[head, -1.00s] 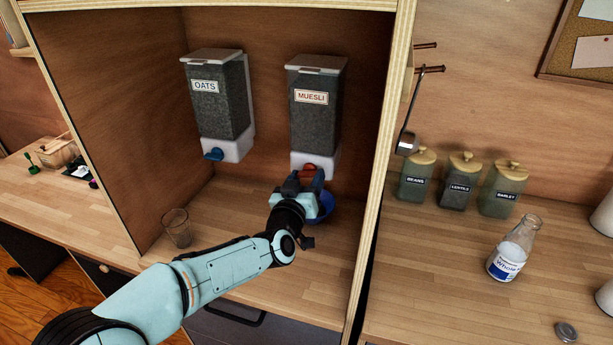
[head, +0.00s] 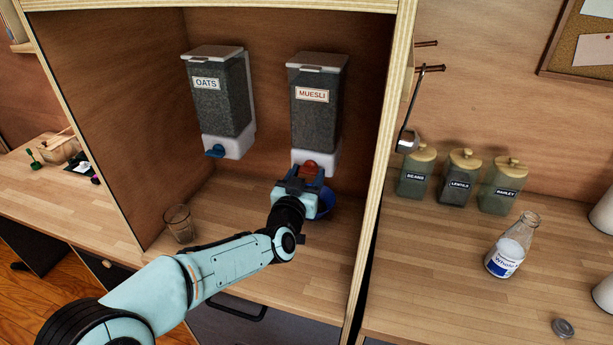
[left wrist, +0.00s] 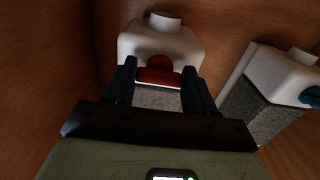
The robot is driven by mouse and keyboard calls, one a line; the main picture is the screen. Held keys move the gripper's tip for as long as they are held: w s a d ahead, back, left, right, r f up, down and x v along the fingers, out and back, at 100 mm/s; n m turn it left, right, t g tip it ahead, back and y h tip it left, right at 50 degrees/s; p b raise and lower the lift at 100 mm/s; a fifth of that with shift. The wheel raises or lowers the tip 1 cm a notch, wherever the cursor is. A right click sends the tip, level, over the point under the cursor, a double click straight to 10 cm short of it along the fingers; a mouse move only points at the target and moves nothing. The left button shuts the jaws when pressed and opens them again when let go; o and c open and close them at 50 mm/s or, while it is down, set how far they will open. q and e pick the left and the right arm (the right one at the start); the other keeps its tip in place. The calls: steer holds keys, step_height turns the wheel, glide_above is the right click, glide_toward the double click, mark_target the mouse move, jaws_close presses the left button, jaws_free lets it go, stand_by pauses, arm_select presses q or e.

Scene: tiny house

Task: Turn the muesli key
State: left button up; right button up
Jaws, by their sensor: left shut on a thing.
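The muesli dispenser (head: 318,120) hangs on the back wall of the wooden cubby, with a label, dark contents and a white base. Its red key (head: 308,169) is at the front of that base. My left gripper (head: 302,180) is at the key; in the left wrist view its two fingers (left wrist: 158,80) are shut on the red key (left wrist: 158,76), one on each side. A blue bowl (head: 325,205) sits below the dispenser, partly hidden by my gripper. My right gripper is not in view.
The oats dispenser (head: 220,105) with a blue key hangs to the left. A glass (head: 179,224) stands on the cubby floor. The cubby's right edge (head: 378,180) is close to my arm. Jars (head: 459,177) and a milk bottle (head: 511,246) stand outside it.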

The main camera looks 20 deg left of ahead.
arm_select(q)
steer(key=o, duration=1)
steer(key=shift+o, duration=0.2)
steer(key=s+b, duration=0.1)
steer(key=s, duration=1.2)
steer(key=shift+s+a+b, duration=0.2)
steer(key=shift+b, duration=0.1)
